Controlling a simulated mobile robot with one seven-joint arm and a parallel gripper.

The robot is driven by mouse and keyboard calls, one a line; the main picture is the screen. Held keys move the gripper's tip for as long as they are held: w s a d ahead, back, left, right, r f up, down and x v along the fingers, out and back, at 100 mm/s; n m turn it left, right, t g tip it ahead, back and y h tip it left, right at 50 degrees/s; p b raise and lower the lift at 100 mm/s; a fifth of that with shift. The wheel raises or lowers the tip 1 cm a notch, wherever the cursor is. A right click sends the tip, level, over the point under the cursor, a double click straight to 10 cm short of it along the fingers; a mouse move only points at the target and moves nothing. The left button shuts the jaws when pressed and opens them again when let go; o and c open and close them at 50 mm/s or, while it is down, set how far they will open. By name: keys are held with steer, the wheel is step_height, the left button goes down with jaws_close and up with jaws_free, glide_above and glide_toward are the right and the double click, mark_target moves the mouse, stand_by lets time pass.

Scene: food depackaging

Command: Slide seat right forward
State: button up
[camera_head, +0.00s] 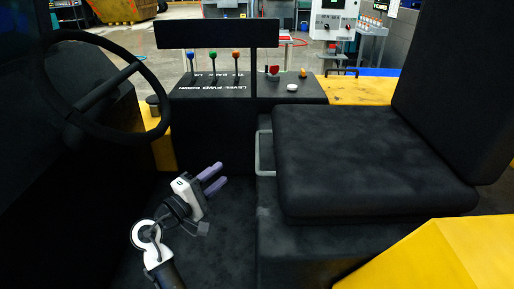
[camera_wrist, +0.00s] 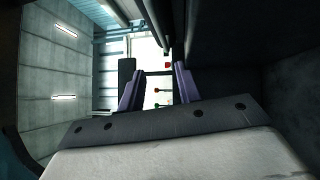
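The black seat (camera_head: 365,165) stands on the right in the head view, its cushion on a dark base and its tall backrest at the right edge. A grey metal bar (camera_head: 262,152) runs along the seat's left side, low by the base. My gripper (camera_head: 218,176) is over the dark floor to the left of the seat, apart from the seat and the bar. Its two purple fingers are spread with nothing between them. The wrist view also shows the gripper (camera_wrist: 158,88) open, with the lever console blurred and small beyond the fingers.
A black steering wheel (camera_head: 100,88) is at the left. A console (camera_head: 215,88) with blue, green and orange knobbed levers stands behind my gripper. A yellow body panel (camera_head: 440,255) fills the lower right.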

mark_target(257, 150)
steer(key=shift+g+h, duration=0.4)
steer(key=p+x, duration=0.1)
steer(key=x, duration=0.3)
steer(key=p+x, duration=0.1)
steer(key=x, duration=0.4)
steer(key=d+p+x, duration=0.1)
steer(key=x, duration=0.4)
steer(key=shift+s+f, duration=0.15)
steer(key=shift+s, duration=0.2)
jaws_close()
steer(key=shift+a, duration=0.1)
